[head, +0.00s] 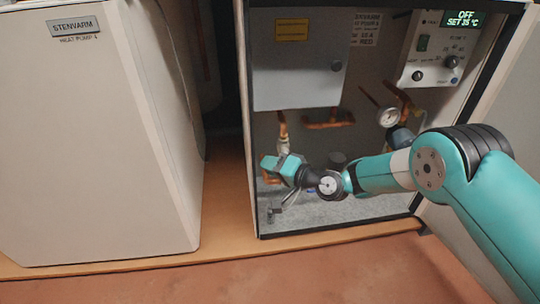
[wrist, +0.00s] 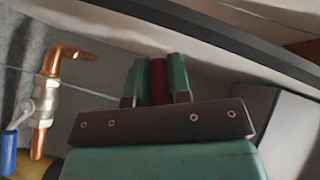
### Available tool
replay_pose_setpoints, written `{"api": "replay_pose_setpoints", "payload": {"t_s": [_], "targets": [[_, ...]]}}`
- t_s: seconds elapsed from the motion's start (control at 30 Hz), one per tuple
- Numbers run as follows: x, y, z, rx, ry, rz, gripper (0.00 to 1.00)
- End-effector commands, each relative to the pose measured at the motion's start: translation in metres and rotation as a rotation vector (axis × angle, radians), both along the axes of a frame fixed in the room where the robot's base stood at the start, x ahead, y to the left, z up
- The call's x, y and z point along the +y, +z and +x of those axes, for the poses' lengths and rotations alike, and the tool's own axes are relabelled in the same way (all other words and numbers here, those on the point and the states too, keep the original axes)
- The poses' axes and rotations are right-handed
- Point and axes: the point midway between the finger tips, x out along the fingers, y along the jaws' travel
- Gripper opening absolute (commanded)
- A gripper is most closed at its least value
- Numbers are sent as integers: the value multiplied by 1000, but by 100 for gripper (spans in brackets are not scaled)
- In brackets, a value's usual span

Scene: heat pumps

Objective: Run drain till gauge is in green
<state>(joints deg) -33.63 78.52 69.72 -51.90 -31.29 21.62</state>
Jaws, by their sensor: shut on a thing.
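The gauge (head: 388,117) is a small round white dial on the piping at the right inside the open cabinet. Its needle and any green zone are too small to read. My gripper (head: 272,168) is low at the left inside the cabinet, below a copper pipe with a pale metal fitting (head: 283,144). In the wrist view, the teal fingers of my gripper (wrist: 157,84) are shut on a dark red piece (wrist: 158,80), seen between them. I cannot tell for sure whether it is the drain handle. The drain outlet is not clearly visible.
A grey box (head: 300,80) hangs above my gripper. The control panel (head: 435,50) reads OFF, SET 35 °C. A closed heat pump (head: 95,140) stands at left. In the wrist view, a copper pipe (wrist: 52,85) and a blue-handled fitting (wrist: 10,150) are left of my gripper.

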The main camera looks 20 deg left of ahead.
Motion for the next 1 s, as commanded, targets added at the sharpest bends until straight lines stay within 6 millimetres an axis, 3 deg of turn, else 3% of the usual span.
{"api": "replay_pose_setpoints", "payload": {"t_s": [0.4, 0.93, 0.97, 1.0], "targets": [[-4, -7, 1, -100, 3, -169, 0], [-5, -11, 2, -114, 1, -192, 0], [-5, -11, 2, -114, 1, -192, 23], [-5, -11, 2, -113, 1, -192, 32]]}}
